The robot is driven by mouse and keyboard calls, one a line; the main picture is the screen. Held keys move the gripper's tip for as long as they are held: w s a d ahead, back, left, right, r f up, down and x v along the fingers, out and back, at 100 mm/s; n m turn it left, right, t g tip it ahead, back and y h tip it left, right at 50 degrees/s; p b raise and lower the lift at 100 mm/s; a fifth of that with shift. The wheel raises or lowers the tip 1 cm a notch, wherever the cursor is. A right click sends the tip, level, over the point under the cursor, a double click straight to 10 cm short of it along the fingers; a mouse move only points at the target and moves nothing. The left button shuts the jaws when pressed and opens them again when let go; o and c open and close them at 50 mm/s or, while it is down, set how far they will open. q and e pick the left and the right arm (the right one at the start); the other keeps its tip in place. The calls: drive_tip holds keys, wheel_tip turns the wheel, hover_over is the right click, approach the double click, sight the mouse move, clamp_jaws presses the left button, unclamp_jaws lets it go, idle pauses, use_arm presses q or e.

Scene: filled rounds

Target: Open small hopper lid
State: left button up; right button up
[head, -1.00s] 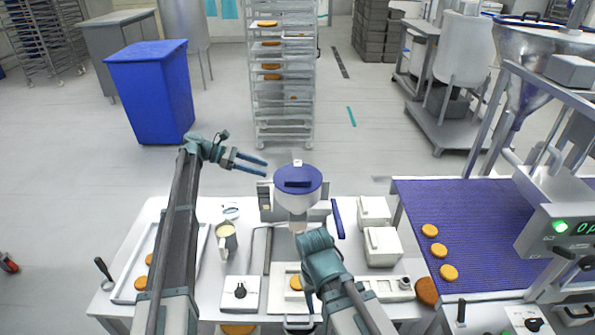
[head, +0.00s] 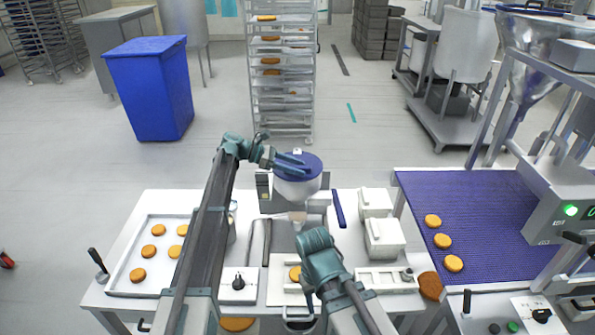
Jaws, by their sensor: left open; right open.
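The small hopper (head: 296,189) is a white round bowl on a stand at the back of the table. Its round blue lid (head: 311,171) is on it and looks shut, with a small white piece at its back edge. My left gripper (head: 298,162) is open, its blue fingers over the left and middle of the lid and covering its raised bar; I cannot tell whether they touch. My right gripper (head: 311,290) is in front of the hopper, low over the table, its hand hiding most of its fingers; it is open.
A tray (head: 126,270) with several orange rounds lies at the left. A purple conveyor (head: 490,215) with rounds is further right. A rack (head: 281,95) stands behind.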

use_arm(q)
drive_tip(key=shift+d+f, duration=0.1)
drive_tip(key=shift+d, duration=0.1)
clamp_jaws()
idle(1.4)
